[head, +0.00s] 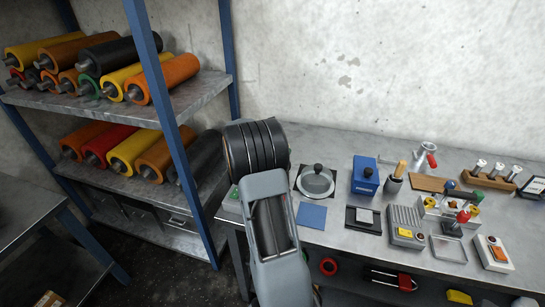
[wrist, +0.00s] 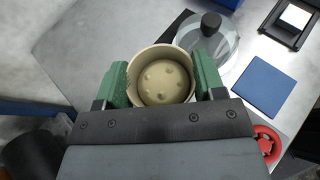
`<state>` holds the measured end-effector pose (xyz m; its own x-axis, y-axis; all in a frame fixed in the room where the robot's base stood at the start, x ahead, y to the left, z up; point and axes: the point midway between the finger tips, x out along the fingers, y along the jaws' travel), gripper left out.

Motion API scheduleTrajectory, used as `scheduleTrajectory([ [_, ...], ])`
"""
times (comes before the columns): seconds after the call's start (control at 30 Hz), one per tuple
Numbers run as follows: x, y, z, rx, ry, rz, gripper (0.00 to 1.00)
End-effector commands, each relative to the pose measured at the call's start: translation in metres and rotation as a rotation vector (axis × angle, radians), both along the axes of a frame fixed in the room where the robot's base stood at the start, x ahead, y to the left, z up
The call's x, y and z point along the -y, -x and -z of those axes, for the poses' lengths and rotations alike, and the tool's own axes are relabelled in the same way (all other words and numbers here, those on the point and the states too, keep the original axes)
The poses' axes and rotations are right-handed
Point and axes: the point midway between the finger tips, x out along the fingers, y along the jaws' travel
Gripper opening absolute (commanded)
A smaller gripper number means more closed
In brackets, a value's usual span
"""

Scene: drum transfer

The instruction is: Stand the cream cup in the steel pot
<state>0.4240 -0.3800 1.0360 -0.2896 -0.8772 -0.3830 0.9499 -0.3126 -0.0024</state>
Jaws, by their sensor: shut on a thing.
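The cream cup (wrist: 160,78) is between the green fingers of my gripper (wrist: 162,82) in the wrist view. The gripper is shut on it, and I look into its open mouth at a bumpy inside bottom. A round grey piece with a clear-looking cover and black knob (wrist: 207,45) lies beyond the right finger. In the head view it (head: 316,184) stands on a dark plate on the bench. It may be the steel pot with a lid on, but I cannot tell whether it is a pot or only a lid. The head view hides my fingers and the cup behind my arm.
On the steel bench (head: 345,258) are a blue square (head: 312,215), a black tray (head: 363,219), a blue box (head: 365,175) and a grey device (head: 406,228). A blue-posted shelf (head: 178,140) with coloured rollers stands close left of my arm.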

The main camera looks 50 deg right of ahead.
Motion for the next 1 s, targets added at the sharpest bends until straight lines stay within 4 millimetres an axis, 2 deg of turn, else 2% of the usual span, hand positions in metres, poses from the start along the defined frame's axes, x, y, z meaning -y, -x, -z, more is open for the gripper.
scheduleTrajectory([
  [0.1, 0.008, -0.018, 0.021, -0.004, -0.002, 0.0, 0.35],
  [0.3, 0.015, -0.038, 0.045, 0.0, 0.0, -0.002, 0.35],
  [0.63, 0.019, -0.051, 0.063, -0.002, -0.001, -0.004, 0.35],
  [0.83, 0.019, -0.051, 0.086, 0.0, 0.0, -0.004, 0.35],
  [1.0, 0.019, -0.051, 0.091, 0.002, 0.002, -0.005, 0.35],
])
